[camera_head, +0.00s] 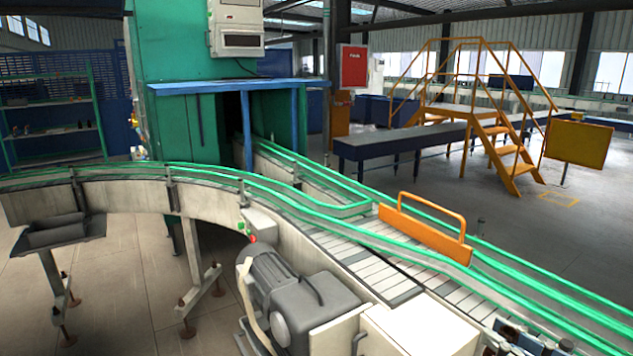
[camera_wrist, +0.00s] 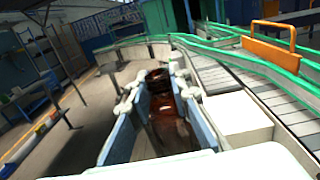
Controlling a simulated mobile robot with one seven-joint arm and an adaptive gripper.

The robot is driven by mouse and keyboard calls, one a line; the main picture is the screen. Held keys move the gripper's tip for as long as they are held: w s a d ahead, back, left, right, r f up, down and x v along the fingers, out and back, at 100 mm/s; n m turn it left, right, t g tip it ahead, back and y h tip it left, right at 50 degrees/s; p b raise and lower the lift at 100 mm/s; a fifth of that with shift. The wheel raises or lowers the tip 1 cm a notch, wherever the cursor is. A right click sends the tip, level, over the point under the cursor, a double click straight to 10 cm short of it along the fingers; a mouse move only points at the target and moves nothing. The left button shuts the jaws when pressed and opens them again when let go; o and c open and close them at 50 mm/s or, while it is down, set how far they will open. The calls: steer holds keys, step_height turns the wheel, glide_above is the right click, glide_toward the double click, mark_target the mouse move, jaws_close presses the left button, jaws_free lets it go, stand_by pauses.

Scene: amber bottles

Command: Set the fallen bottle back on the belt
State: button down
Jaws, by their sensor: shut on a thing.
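In the wrist view, my gripper (camera_wrist: 157,82) is shut on an amber bottle (camera_wrist: 168,112). The brown glass bottle sits between the two pale blue finger pads, its lower part hidden by the white body of the gripper. The belt (camera_head: 352,256) is a pale slatted conveyor with green guide rails, running from the green machine towards the lower right. In the wrist view the belt (camera_wrist: 222,78) lies to the right of the gripper and bottle. The bottle cannot be made out in the head view.
A grey motor (camera_head: 285,300) and a white box (camera_head: 420,328) sit along the near side. A green machine housing (camera_head: 185,120) stands behind. Yellow stairs (camera_head: 490,130) are far right.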

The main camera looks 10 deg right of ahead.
steer(key=w+a+f+n+g+y, duration=0.1)
steer(key=w+a+f+n+y, duration=0.15)
steer(key=w+f, duration=0.35)
steer(key=w+a+f+n+g+y, duration=0.1)
steer(key=w+a+f+g+y, duration=0.2)
steer(key=w, duration=0.5)
steer(key=w+a+f+m+t+h, duration=0.1)
steer(key=w+a+f+h, duration=0.1)
steer(key=w+a+f, duration=0.2)
steer(key=w+a+f+m+t+h, duration=0.1)
steer(key=w+a+f, duration=0.3)
steer(key=a, duration=0.7)
steer(key=shift+w+a+f+m+t+h, duration=0.2)
steer(key=shift+a+f+m+t+h, duration=0.15)
steer(key=shift+f+t+h, duration=0.5)
steer(key=shift+s+d+f, duration=0.1)
steer(key=shift+d+f, duration=0.05)
steer(key=shift+d, duration=0.05)
